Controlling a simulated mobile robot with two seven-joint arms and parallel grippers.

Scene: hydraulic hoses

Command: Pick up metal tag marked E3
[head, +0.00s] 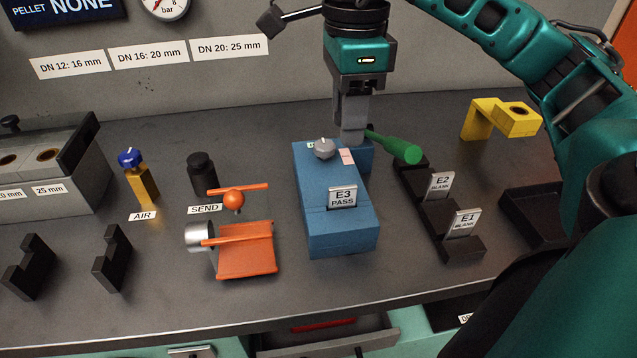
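The metal tag marked E3 (342,197) stands nearly upright on the sloped top of a blue block-shaped device (342,240). It reads "E3 PASS" and faces me. My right gripper (351,136) points down at the back of the blue device, behind the tag and apart from it. Its fingers show as one narrow grey shape, so I cannot tell whether they are open or shut. A lever with a green handle (400,150) sticks out to the right beside the fingertips; I cannot tell whether they touch it. My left gripper is not in view.
Tags E2 (439,185) and E1 (463,222), both reading BLANK, stand in a black stepped rack (428,212) to the right. An orange clamp-like fixture (246,262) is left of the blue device. A yellow bracket (487,118) and black tray (532,218) stand farther right.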

